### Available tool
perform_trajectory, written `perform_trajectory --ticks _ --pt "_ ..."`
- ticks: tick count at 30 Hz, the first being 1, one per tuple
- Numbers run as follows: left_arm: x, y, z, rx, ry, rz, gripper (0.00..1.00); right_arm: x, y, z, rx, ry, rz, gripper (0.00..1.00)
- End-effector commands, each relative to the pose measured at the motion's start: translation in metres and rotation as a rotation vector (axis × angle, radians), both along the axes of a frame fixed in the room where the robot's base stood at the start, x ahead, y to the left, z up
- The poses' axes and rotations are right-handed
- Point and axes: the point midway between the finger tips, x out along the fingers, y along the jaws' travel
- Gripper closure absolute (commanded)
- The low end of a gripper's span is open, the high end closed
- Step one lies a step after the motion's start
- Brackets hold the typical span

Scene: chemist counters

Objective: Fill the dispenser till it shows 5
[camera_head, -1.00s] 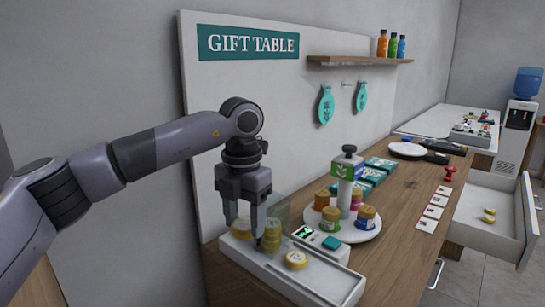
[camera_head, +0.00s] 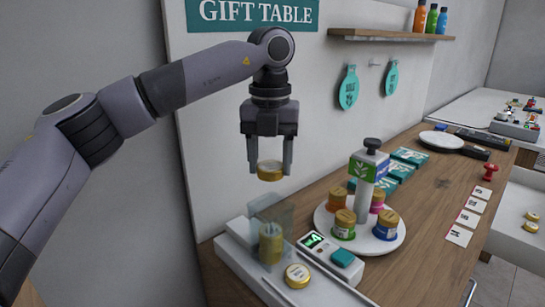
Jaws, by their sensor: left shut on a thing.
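My left gripper (camera_head: 270,165) is shut on a round gold tin (camera_head: 270,171). It holds the tin flat in the air above the dispenser. The dispenser (camera_head: 285,215) is a clear upright holder on a white base, with a stack of gold tins (camera_head: 271,245) inside. Its small green display (camera_head: 313,239) seems to read 4, though the digit is small. A teal button block (camera_head: 343,258) sits beside the display. Another gold tin (camera_head: 297,276) lies in the white tray (camera_head: 325,294) in front. My right gripper is out of view.
A white round stand (camera_head: 378,245) with several coloured, gold-lidded jars and a central post is right of the dispenser. Teal packets (camera_head: 409,156) lie behind it. Cards (camera_head: 467,218) lie at the right edge. An open drawer (camera_head: 512,235) holds gold tins.

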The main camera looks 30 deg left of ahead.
Motion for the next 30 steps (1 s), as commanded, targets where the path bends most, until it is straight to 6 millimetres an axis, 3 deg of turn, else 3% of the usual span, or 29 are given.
perform_trajectory --ticks 22,30 --pt "0.000 0.000 -0.046 -0.001 -0.001 0.000 0.76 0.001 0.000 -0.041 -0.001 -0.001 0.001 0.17" --pt "0.000 0.000 -0.056 -0.001 0.000 -0.001 0.76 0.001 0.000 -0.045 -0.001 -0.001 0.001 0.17"
